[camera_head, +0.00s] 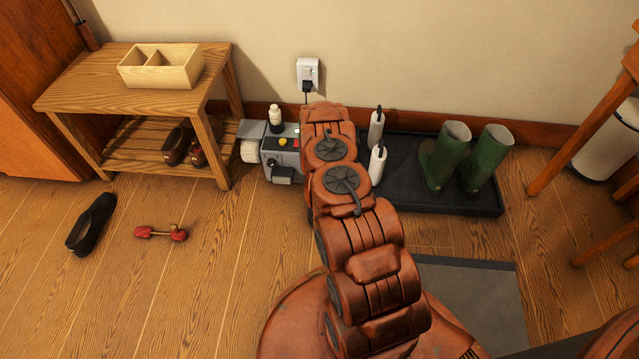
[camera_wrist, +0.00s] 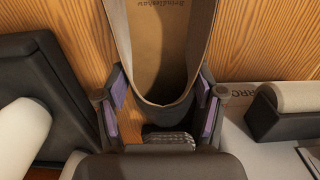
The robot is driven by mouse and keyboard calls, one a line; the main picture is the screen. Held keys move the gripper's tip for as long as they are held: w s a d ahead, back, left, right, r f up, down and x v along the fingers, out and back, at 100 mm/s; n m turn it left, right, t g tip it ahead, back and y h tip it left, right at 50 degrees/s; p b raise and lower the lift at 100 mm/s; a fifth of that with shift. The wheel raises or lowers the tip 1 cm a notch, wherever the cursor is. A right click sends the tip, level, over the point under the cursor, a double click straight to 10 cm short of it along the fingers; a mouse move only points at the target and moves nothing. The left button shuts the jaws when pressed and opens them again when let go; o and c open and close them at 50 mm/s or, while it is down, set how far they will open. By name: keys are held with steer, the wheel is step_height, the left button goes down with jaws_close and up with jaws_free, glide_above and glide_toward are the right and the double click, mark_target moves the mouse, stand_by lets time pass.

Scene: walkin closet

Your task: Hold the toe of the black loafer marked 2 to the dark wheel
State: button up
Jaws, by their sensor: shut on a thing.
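My gripper (camera_wrist: 160,108) is shut on a shoe, which I take for the black loafer (camera_wrist: 172,112). Its tan insole with lettering shows through the opening, and its rounded rim lies between the purple jaw pads. No number 2 is visible. A dark, rough-textured patch (camera_wrist: 169,139) shows below it and may be the dark wheel; I cannot tell whether the shoe touches it. In the head view my arm hides the gripper, the held shoe and the right end of the grey polishing machine (camera_head: 270,144). The machine's pale wheel (camera_head: 249,151) shows at its left.
Another black shoe (camera_head: 90,224) and a red shoe tree (camera_head: 160,233) lie on the floor at left. A wooden bench (camera_head: 215,58) stands left of the machine. A black tray (camera_head: 430,205) with green boots (camera_head: 445,155) and white bottles (camera_head: 377,163) lies at right.

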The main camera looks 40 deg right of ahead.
steer(key=shift+s+a+r+p, duration=0.15)
steer(key=shift+s+a+p, duration=0.55)
steer(key=shift+s+a, duration=0.65)
steer(key=shift+s+a+r+p, duration=0.15)
steer(key=shift+s+a+p, duration=0.55)
steer(key=shift+s+a, duration=0.65)
steer(key=shift+s+a+r+p, duration=0.15)
steer(key=shift+s+a+p, duration=0.75)
steer(key=shift+s, duration=0.75)
steer(key=shift+a, duration=0.15)
steer(key=shift+r+p, duration=2.55)
steer(key=shift+r, duration=0.45)
steer(key=shift+w, duration=0.1)
